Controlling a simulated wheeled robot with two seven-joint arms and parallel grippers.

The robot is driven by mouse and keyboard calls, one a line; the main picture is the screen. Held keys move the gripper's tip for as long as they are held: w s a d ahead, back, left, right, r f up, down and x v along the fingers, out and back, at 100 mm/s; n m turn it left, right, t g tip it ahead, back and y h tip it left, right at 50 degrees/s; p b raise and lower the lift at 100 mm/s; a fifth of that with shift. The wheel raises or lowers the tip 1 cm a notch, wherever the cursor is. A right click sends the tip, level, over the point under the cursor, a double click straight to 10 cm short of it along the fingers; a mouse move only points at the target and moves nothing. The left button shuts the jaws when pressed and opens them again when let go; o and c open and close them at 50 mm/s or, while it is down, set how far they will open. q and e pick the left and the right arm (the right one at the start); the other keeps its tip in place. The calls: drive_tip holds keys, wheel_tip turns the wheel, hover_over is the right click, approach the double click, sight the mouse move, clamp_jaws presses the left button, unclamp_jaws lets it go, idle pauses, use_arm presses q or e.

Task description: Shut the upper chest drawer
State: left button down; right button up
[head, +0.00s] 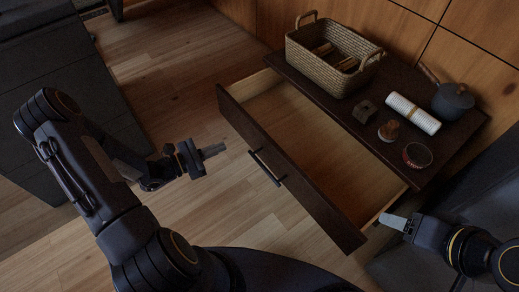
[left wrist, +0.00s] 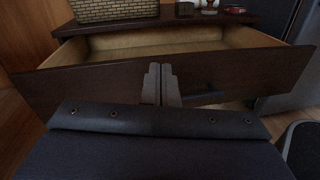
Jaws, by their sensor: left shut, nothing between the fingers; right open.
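The upper chest drawer (head: 300,138) is pulled well out from the dark chest and looks empty inside. Its dark front (head: 240,117) carries a bar handle (head: 265,167). My left gripper (head: 213,151) is shut and empty, in front of the drawer front and apart from it in the head view. In the left wrist view its closed fingers (left wrist: 161,84) point at the drawer front (left wrist: 100,88), with the handle (left wrist: 204,98) just right of them. My right gripper (head: 394,221) is by the drawer's right end; its fingers are partly hidden, and it is open.
On the chest top (head: 350,108) stand a wicker basket (head: 331,62), a small wooden block (head: 364,111), a white roll (head: 412,113), a dark pot (head: 453,101), a stamp-like item (head: 388,131) and a round tin (head: 417,155). Bare plank floor (head: 185,85) lies left of the drawer.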

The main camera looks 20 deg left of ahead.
use_arm(q)
wheel_tip(320, 180, down, 6)
drive_tip(key=a+r+n+t+y, duration=0.1)
drive_tip(key=n+t+y, duration=0.1)
drive_tip(key=n, duration=0.1)
drive_tip(key=b, duration=0.5)
approach(259, 132)
drive_tip(key=x, duration=0.6)
drive_tip(key=shift+w+d+r, duration=0.1)
drive_tip(key=shift+w+d, duration=0.1)
drive_tip(key=shift+w, duration=0.1)
drive_tip(key=shift+p, duration=0.3)
use_arm(e)
drive_tip(key=f, duration=0.5)
drive_tip(key=shift+s+d+f, duration=0.1)
drive_tip(key=shift+d+f, duration=0.15)
use_arm(q)
drive_tip(key=shift+w, duration=0.1)
